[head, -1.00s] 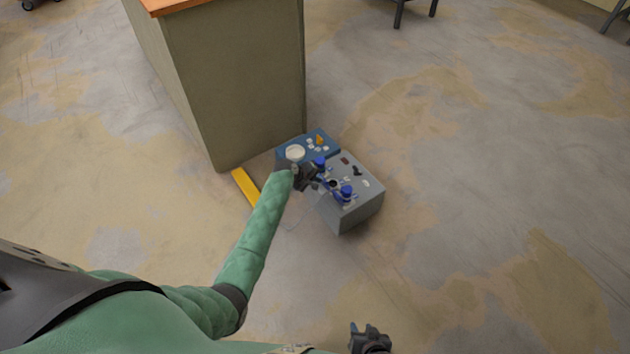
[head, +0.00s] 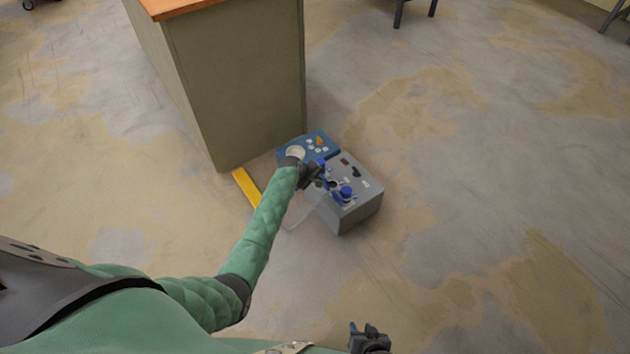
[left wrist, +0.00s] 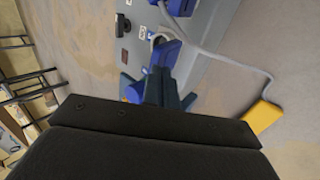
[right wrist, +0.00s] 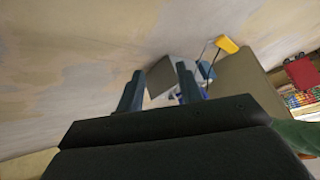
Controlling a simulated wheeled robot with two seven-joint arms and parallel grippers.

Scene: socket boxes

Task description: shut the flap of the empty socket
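The grey socket box (head: 366,205) stands on the floor with blue socket parts on its top. One blue flap socket (head: 345,192) is at its front; another blue part is near my left gripper (head: 317,176), which partly hides it. In the left wrist view, a blue flap (left wrist: 166,53) stands tilted just beyond my left fingertips (left wrist: 160,76). The left fingers appear together, with no object seen between them. Another blue part lies partly behind them. A second blue socket (left wrist: 181,6) is at the top edge. My right gripper (right wrist: 158,78) is open and empty, far from the box.
A grey cable (left wrist: 225,62) runs from the box towards a yellow block (left wrist: 262,117) on the floor. A large cabinet (head: 235,95) stands behind. Floor to the right is clear.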

